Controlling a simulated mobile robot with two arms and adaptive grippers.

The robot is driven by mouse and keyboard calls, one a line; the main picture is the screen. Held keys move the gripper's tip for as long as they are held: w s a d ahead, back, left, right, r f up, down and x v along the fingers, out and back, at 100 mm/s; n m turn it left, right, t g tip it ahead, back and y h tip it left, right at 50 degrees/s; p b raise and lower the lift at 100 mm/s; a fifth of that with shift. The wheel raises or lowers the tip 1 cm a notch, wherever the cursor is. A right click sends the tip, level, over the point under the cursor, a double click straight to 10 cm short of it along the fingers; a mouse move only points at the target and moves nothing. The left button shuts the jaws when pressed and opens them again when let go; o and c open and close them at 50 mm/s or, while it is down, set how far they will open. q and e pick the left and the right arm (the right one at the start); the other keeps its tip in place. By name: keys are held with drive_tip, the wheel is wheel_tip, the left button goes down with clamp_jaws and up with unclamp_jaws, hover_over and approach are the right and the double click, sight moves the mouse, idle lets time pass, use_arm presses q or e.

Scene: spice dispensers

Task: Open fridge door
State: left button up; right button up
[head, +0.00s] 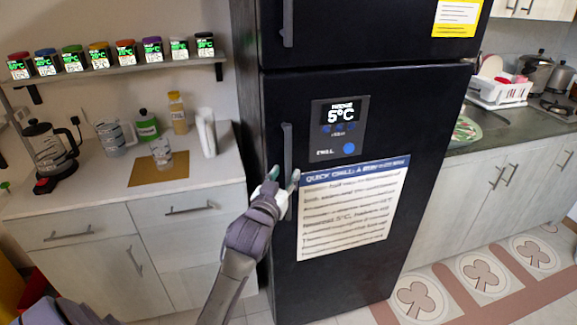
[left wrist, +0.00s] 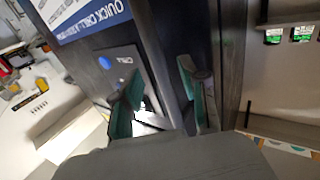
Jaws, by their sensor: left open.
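The black fridge (head: 345,250) stands upright in the middle of the head view, and its lower door looks shut. That door has a vertical dark grey handle (head: 287,145) near its left edge. My left gripper (head: 284,176) is open at the lower part of this handle, with its green-tipped fingers to either side of it in the head view. In the left wrist view the open gripper (left wrist: 157,92) is close to the door front. I cannot tell whether the fingers touch the handle. My right gripper is not in view.
A display panel (head: 338,125) and a quick-chill notice (head: 353,205) are on the lower door. A counter (head: 110,185) with a kettle (head: 48,150) and bottles stands left of the fridge, under a spice shelf (head: 120,70). Cabinets (head: 485,205) stand right. Floor shows at the lower right.

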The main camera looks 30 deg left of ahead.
sight(287, 171)
use_arm(q)
drive_tip(key=shift+x, duration=1.7)
clamp_jaws()
